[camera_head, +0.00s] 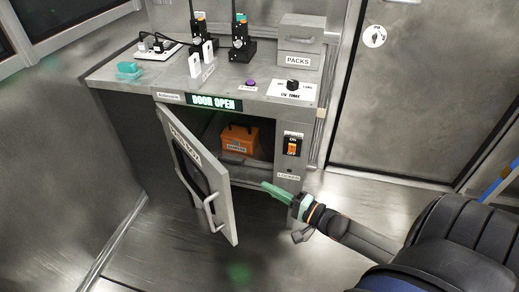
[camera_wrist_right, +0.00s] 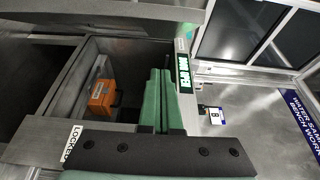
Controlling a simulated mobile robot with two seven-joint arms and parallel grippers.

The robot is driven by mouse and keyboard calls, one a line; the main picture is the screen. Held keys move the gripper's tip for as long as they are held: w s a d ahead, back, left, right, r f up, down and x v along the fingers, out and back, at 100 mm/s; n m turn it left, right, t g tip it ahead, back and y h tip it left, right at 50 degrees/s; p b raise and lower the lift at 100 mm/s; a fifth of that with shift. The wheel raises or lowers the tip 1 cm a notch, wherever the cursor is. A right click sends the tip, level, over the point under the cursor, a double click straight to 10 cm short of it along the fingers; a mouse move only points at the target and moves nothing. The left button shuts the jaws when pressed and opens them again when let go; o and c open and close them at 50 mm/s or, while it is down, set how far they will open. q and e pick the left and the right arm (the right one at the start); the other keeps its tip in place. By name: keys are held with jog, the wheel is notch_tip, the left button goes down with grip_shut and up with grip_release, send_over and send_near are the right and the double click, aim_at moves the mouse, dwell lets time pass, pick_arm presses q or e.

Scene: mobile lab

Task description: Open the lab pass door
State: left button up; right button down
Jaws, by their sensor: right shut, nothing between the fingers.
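The lab pass door (camera_head: 196,182) is a grey panel with a dark window and a bar handle (camera_head: 209,213). It stands swung out to the left of its cabinet, wide open. The display (camera_head: 214,103) above the opening reads DOOR OPEN in green; it also shows in the right wrist view (camera_wrist_right: 184,73). An orange case (camera_head: 240,139) sits inside the cabinet and shows in the right wrist view (camera_wrist_right: 102,97). My right gripper (camera_head: 266,187) has green fingers, shut and empty, in front of the opening's lower right, apart from the door. Its fingers fill the wrist view's middle (camera_wrist_right: 160,78). My left gripper is not in view.
The cabinet top (camera_head: 150,79) holds radios, a power strip, a teal item (camera_head: 129,70) and a PACKS box (camera_head: 301,42). An orange switch (camera_head: 292,146) is on the front's right side. A large closed grey door (camera_head: 420,90) stands at right. The floor left of the cabinet is clear.

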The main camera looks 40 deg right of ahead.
pick_arm(q)
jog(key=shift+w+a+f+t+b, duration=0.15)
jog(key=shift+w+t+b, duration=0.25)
jog(key=shift+b, duration=0.5)
pick_arm(e)
jog(key=w+a, duration=0.6)
jog(key=w, duration=0.2)
jog(key=shift+a, duration=0.15)
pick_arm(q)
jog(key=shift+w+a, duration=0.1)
